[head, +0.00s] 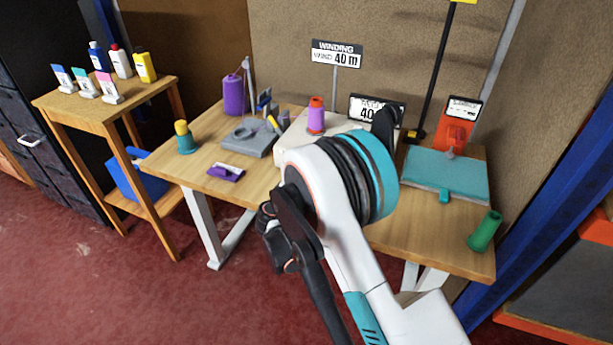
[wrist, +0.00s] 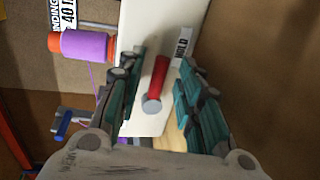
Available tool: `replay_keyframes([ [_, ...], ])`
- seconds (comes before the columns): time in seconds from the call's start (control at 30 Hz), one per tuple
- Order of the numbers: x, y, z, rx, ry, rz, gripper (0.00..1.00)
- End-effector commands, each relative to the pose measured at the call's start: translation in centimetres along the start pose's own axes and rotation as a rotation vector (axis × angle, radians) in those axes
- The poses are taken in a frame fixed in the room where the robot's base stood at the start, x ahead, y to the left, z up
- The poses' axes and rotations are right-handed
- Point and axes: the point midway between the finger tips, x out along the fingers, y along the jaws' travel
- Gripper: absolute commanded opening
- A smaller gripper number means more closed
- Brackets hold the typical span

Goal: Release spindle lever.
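The spindle lever (wrist: 158,75) is red with a grey round end. In the wrist view it stands out from the white winder body (wrist: 143,30), beside a label reading HOLD (wrist: 181,46). My gripper (wrist: 161,66) is open, its teal-padded fingers on either side of the lever with a gap on each side. A purple spool (wrist: 85,45) with an orange end sits on the winder, left of the fingers. In the head view the spool (head: 316,118) stands upright on the winder (head: 294,138). My arm hides the lever and gripper there.
A WINDING 40 m sign (head: 337,53) stands behind. A side stand (head: 105,112) holds bottles.

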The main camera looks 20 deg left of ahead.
Motion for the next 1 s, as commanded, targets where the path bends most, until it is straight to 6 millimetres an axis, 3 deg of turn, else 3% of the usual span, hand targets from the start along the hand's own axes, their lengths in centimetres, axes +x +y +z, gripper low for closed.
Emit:
replay_keyframes([
  [0.13, -0.01, 0.02, 0.00, 0.000, 0.000, 0.000, 0.31],
  [0.27, -0.02, 0.01, 0.00, 0.000, 0.000, 0.000, 0.01],
  [0.3, -0.02, 0.01, 0.00, 0.000, 0.000, 0.000, 0.00],
  [0.67, -0.06, 0.10, -0.03, -0.022, -0.004, 0.000, 0.00],
  [1.0, -0.23, 0.92, -0.25, -0.212, -0.042, -0.001, 0.00],
])
